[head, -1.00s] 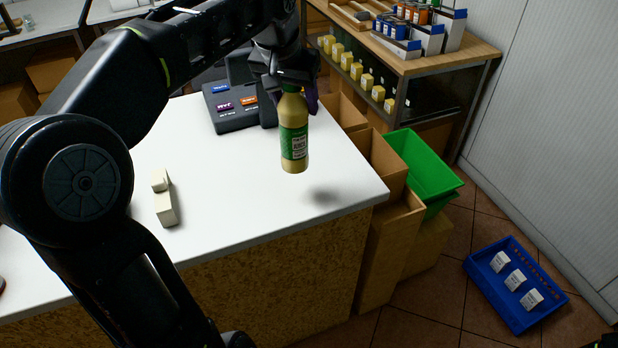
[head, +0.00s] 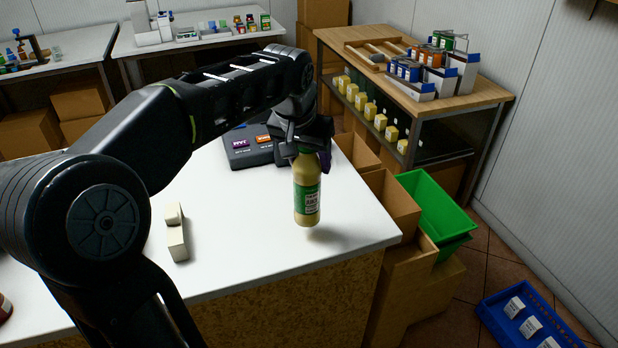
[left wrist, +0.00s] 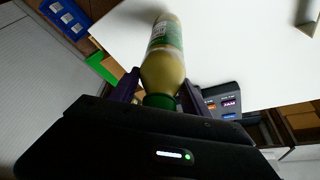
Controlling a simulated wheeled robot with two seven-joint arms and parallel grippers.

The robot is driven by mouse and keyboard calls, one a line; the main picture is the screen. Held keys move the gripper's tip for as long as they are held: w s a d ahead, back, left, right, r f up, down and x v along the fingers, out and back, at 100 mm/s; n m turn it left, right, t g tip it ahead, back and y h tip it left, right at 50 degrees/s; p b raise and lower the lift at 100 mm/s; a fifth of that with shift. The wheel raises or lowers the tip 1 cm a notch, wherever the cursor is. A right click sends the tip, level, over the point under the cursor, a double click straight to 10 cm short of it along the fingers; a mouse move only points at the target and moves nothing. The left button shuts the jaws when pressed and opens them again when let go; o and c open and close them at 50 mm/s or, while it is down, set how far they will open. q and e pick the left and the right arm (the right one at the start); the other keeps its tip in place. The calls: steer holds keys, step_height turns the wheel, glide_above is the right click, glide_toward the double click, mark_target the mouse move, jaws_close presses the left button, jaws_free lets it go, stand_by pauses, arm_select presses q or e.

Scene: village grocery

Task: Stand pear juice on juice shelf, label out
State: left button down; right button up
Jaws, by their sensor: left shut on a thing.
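The pear juice is a bottle of pale yellow juice (head: 307,213) with a green label bearing white print. My left gripper (head: 308,146) is shut on its neck from above and holds it upright near the right end of the white counter. The label faces the head camera. In the left wrist view the bottle (left wrist: 164,68) sits between the two dark fingers (left wrist: 160,88), its green cap close to the palm. Whether the bottle's base touches the counter is hard to tell; a faint shadow lies beside it. I cannot tell which shelf is the juice shelf. My right gripper is out of view.
A dark till (head: 250,150) stands behind the bottle. A pale block-like object (head: 177,240) lies on the counter (head: 240,215). Cardboard boxes (head: 392,200) and a green crate (head: 432,203) stand right of it. Behind is a wooden-topped shelf unit (head: 480,95) with yellow items. A blue crate (head: 495,325) is on the floor.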

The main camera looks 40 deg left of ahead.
mark_target(303, 160)
arm_select(q)
steer(key=shift+r, duration=0.1)
step_height(303, 160, down, 4)
steer(key=shift+f, duration=0.3)
steer(key=shift+f, duration=0.25)
steer(key=c, duration=0.5)
jaws_free()
steer(key=b+v, duration=0.1)
steer(key=v, duration=0.7)
steer(key=shift+s+f, duration=0.1)
